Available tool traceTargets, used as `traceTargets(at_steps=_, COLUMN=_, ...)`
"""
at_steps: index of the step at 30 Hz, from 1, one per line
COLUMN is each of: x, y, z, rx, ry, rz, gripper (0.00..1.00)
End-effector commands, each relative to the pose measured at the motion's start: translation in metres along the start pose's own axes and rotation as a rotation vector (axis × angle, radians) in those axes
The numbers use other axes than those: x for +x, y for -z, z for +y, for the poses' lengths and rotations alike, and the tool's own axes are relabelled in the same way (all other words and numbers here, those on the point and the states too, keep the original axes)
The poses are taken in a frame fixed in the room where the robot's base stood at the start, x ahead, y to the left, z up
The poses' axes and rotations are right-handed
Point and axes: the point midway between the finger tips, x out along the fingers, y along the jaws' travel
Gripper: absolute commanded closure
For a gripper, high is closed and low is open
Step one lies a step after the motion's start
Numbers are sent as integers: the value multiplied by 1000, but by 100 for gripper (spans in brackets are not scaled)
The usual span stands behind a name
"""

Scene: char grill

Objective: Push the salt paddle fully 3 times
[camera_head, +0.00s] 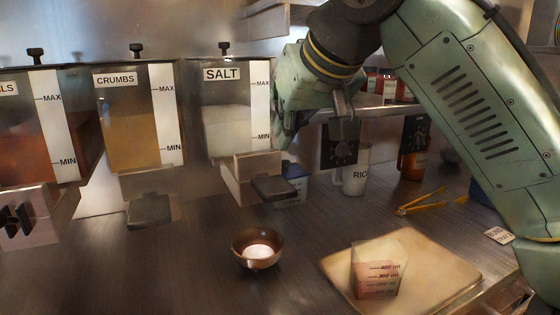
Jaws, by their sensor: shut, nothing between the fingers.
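The salt dispenser (222,97) hangs on the back wall, a clear bin labelled SALT with white salt up to about mid height. Its dark paddle (275,188) juts out forward below the metal outlet box. A small brown bowl (257,248) with a white heap inside stands on the counter below and slightly in front of the paddle. My arm comes in from the upper right. My gripper (284,132) points down just right of the salt dispenser, above and apart from the paddle. It is shut and empty; its fingertips are partly hidden by the dispenser.
The crumbs dispenser (130,120) and another orange-filled dispenser (25,130) hang to the left. A tray (455,272) with a measuring cup (378,270) is at front right. The front left counter is clear.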

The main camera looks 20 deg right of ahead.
Motion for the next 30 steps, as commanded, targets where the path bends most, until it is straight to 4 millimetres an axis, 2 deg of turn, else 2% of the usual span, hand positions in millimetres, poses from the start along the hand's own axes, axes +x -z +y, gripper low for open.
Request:
traceTargets(at_steps=6, x=44, y=-1, z=1, rx=1, ry=-2, rz=-2, gripper=100)
traceTargets(at_steps=12, x=62, y=-22, z=1, rx=0, ry=-3, rz=-1, gripper=100)
traceTargets(at_steps=30, x=73, y=-32, z=0, rx=-2, ry=2, rz=22, gripper=100)
